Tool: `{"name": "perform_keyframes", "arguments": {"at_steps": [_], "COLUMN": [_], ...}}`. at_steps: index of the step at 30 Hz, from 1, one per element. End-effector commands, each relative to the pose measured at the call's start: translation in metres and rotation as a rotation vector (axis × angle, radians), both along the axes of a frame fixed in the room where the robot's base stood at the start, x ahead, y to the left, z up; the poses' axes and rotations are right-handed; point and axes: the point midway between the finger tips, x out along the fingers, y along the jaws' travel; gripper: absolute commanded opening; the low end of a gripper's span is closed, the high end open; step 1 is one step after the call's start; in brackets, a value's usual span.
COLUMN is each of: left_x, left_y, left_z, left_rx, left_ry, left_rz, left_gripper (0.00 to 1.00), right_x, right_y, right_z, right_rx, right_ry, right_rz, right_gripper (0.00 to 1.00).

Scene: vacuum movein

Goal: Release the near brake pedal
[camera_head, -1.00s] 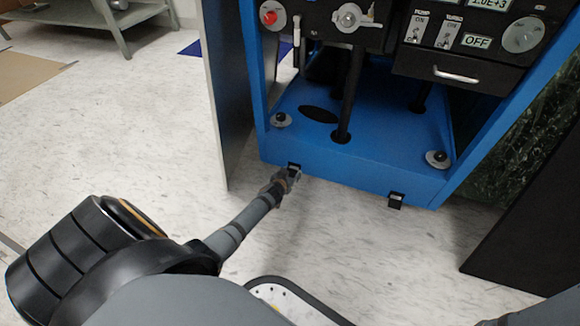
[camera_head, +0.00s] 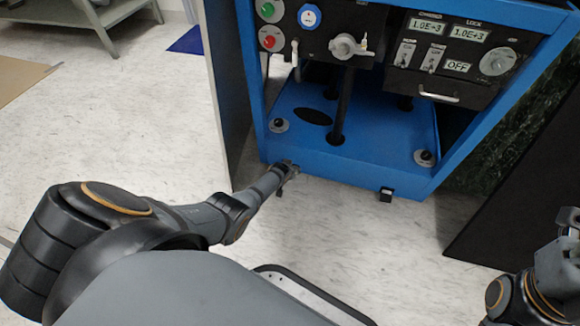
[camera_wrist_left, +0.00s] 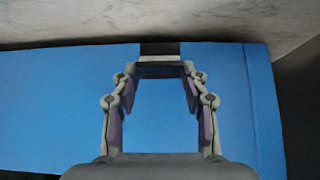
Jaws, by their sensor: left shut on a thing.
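The blue cart (camera_head: 350,172) stands ahead with two small black brake pedals low along its front edge. My left gripper (camera_head: 288,168) is at the left one, which it hides in the head view. In the left wrist view this brake pedal (camera_wrist_left: 160,48) is a dark piece with a pale edge against the blue panel. The other brake pedal (camera_head: 386,195) is to the right, untouched. My right gripper (camera_head: 568,222) is partly visible at the right edge; its fingers are unclear.
The cart carries a control panel (camera_head: 340,45) with buttons, a valve and displays. A grey panel (camera_head: 226,90) stands close on its left, and a dark panel (camera_head: 510,220) on its right. The pale floor (camera_head: 130,130) at left is open.

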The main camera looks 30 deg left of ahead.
Motion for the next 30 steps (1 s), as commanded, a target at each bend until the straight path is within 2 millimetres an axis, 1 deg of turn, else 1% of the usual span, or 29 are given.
{"name": "perform_keyframes", "arguments": {"at_steps": [1,8,9,12,14,24,30], "left_x": [0.0008,0.0009,0.0009,0.0008,0.0007,-0.0002,-0.0084], "left_y": [0.0026,0.0025,0.0025,0.0021,0.0017,0.0004,-0.001], "left_z": [0.0018,0.001,0.0011,0.001,0.0008,0.0009,0.0099], "left_rx": [0.003,0.004,0.004,0.004,0.003,0.001,0.003], "left_ry": [0.001,0.0,0.0,0.0,0.0,-0.001,-0.001], "left_rz": [0.0,-0.001,-0.001,-0.001,-0.002,-0.001,-0.002], "left_gripper": [0.0,0.0,0.47,0.61,0.68,0.68,0.68], "right_x": [0.0,0.0001,0.0001,0.0002,0.0002,0.0002,0.0002], "right_y": [-0.0002,-0.0002,-0.0002,-0.0002,-0.0002,-0.0006,-0.0005], "right_z": [0.001,0.0002,0.0002,0.0001,0.0001,0.0006,0.0004], "right_rx": [0.001,0.001,0.001,0.001,0.001,0.004,0.003], "right_ry": [0.0,0.0,0.0,0.0,0.0,-0.001,-0.001], "right_rz": [0.0,0.0,0.0,0.0,0.0,0.0,0.0], "right_gripper": [0.6,0.6,0.6,0.6,0.6,0.6,0.6]}}
